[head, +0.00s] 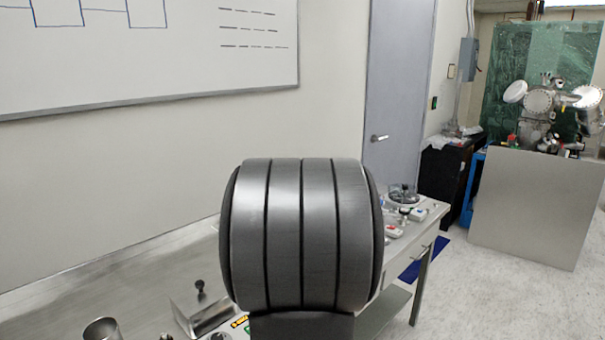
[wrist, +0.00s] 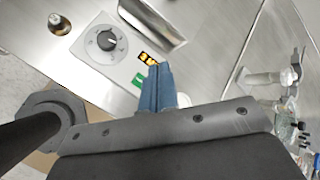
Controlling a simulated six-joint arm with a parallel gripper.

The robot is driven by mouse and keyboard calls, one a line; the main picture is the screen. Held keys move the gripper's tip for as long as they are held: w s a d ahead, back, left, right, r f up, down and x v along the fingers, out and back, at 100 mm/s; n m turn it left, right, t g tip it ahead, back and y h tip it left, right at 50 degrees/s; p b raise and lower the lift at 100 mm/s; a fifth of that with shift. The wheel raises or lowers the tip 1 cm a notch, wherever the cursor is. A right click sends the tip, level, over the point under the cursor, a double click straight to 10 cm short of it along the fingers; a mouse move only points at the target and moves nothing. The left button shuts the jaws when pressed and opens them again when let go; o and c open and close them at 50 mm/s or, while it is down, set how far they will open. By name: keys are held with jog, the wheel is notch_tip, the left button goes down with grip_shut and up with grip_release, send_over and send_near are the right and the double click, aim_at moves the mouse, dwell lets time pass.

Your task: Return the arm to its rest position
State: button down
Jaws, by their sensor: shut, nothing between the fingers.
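My gripper (wrist: 158,88) shows in the wrist view as blue fingers pressed together, with nothing between them. It is above a steel worktop (wrist: 205,75) and apart from the things on it. In the head view a large dark grey ribbed cylinder of my own arm (head: 302,235) fills the middle and hides much of the bench behind it. The gripper itself does not show in the head view.

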notch_tip(320, 180, down, 3)
jog(key=shift+f, duration=0.2)
notch_tip(320, 180, up, 13)
jog(key=a+n+g+h, duration=0.1)
jog(key=n+g+h, duration=0.55)
jog(key=n, duration=1.85)
jog(key=shift+t+h, duration=0.65)
jog(key=shift+t, duration=0.1)
jog(key=f, duration=1)
jog(key=shift+w+a+f, duration=0.1)
jog(key=shift+w+f, duration=0.05)
jog(key=shift+w, duration=0.05)
notch_tip(320, 180, up, 10)
